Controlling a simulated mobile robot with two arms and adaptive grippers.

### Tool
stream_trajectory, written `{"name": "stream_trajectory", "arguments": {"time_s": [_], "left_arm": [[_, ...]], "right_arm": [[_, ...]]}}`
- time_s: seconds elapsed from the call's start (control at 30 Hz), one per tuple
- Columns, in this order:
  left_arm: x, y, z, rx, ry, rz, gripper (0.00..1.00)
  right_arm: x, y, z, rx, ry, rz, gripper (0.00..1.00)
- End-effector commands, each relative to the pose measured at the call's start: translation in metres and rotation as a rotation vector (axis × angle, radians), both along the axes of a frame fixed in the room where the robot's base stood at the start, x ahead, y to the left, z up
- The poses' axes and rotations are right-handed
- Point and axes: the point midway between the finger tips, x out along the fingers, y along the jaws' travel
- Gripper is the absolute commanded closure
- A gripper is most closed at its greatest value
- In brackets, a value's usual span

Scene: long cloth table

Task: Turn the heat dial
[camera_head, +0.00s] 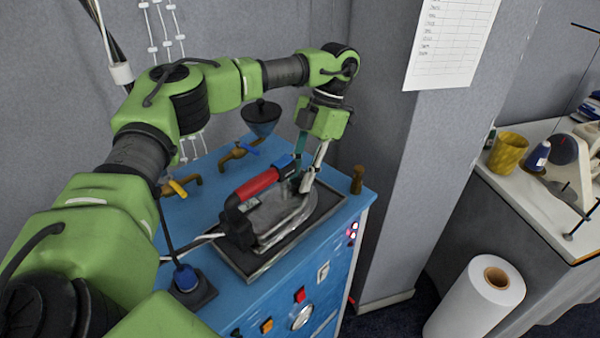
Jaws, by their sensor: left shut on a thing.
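My left gripper (304,182) reaches down from above to the iron's front end, right of the handle. Its fingers are closed around a small dark part there, which appears to be the heat dial. The fingers mostly hide the dial, so its setting cannot be read. My right gripper is not in view.
The blue station top (212,215) carries brass taps (178,187), a dark funnel (262,118), a small brass post (357,180) and a blue-topped fitting (186,278). A round silver gauge (302,316) and switches are on its front. A grey pillar (395,190) stands close at the right.

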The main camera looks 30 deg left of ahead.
Motion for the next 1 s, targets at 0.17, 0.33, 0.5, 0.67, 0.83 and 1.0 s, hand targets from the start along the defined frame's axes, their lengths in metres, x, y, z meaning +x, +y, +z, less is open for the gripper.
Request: {"name": "stream_trajectory", "arguments": {"time_s": [0.17,0.33,0.5,0.67,0.83,1.0], "left_arm": [[0.000,-0.002,-0.001,0.000,-0.001,-0.169,0.98],[-0.001,-0.003,-0.001,-0.001,-0.003,-0.331,0.98],[-0.001,-0.004,-0.001,-0.001,-0.003,-0.487,0.98],[-0.002,-0.005,-0.001,-0.001,-0.005,-0.617,0.98],[-0.003,-0.005,-0.001,-0.001,-0.003,-0.728,0.98],[-0.003,-0.005,0.000,-0.001,-0.003,-0.803,0.98]], "right_arm": [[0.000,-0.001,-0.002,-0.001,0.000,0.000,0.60],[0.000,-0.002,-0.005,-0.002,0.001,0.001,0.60],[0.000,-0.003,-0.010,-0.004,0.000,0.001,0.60],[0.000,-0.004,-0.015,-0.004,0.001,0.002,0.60],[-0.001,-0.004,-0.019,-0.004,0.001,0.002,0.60],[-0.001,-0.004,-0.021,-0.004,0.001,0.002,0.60]]}}
